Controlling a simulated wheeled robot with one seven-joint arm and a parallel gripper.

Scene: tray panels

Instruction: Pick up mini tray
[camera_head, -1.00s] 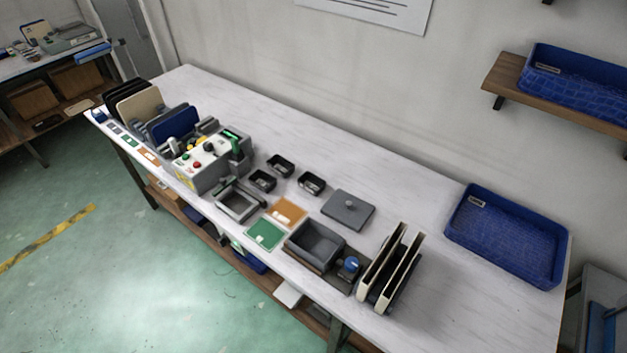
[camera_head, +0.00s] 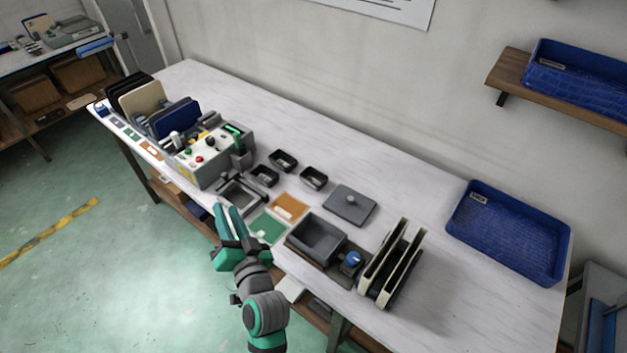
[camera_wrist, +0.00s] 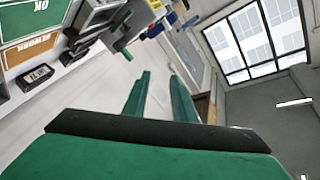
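Three small black mini trays sit on the white table: one at the back (camera_head: 283,158), one front left (camera_head: 264,175) and one to the right (camera_head: 313,177). My gripper (camera_head: 228,212) is green and hangs over the table's front edge, nearer the front than the mini trays and apart from them. In the wrist view its two fingers (camera_wrist: 160,95) stand apart with nothing between them. A mini tray with a pale label (camera_wrist: 36,77) shows at the left of the wrist view.
Green (camera_head: 268,228) and orange (camera_head: 290,206) cards, a grey bin (camera_head: 317,238) and a grey lidded plate (camera_head: 349,205) lie nearby. A control box (camera_head: 212,158) stands left, upright panels (camera_head: 390,262) and a blue tray (camera_head: 508,232) right. The back middle is clear.

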